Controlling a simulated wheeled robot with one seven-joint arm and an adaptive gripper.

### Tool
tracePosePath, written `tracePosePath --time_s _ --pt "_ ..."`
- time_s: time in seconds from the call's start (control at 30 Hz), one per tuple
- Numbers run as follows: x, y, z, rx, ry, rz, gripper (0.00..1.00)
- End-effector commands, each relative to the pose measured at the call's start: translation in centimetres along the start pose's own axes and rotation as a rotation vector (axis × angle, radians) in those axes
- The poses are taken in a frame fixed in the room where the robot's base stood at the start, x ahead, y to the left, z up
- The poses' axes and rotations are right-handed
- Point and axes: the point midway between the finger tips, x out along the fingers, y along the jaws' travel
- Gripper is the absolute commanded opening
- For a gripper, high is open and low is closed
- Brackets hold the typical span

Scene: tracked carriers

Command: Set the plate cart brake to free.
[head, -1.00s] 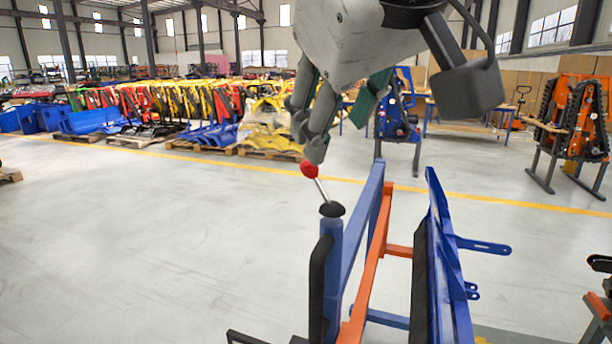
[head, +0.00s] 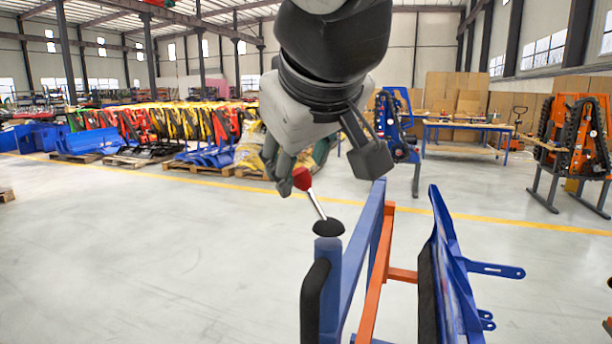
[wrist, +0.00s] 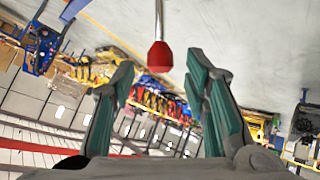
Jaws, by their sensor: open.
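The brake lever is a metal rod with a red knob (head: 302,179), rising from a black boot (head: 328,228) on top of the blue post (head: 328,260) of the plate cart. The lever leans to the left in the head view. In the wrist view my gripper (wrist: 160,72) is open, and the red knob (wrist: 160,57) shows in the gap between the fingertips, with clear space on both sides. I see no finger touching the knob.
The cart's blue and orange frame (head: 376,270) and blue plate (head: 455,280) extend to the right of the post. A black handle (head: 314,300) is on the post's left side. The floor to the left is clear. An orange tracked carrier (head: 578,140) stands at right.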

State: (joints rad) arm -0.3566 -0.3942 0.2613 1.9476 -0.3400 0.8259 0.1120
Motion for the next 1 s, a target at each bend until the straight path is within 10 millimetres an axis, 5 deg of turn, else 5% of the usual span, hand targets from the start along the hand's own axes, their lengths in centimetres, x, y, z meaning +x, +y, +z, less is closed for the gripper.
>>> tracePosePath --time_s 0.2,0.57,0.77,1.0 --pt "2.5 0.0 0.0 0.001 0.000 0.000 0.42" --pt "3.0 0.0 0.0 0.001 0.000 0.000 0.42" --pt "3.0 0.0 0.0 0.001 0.000 0.000 0.03" --pt "3.0 0.0 0.0 0.001 0.002 0.000 0.00"
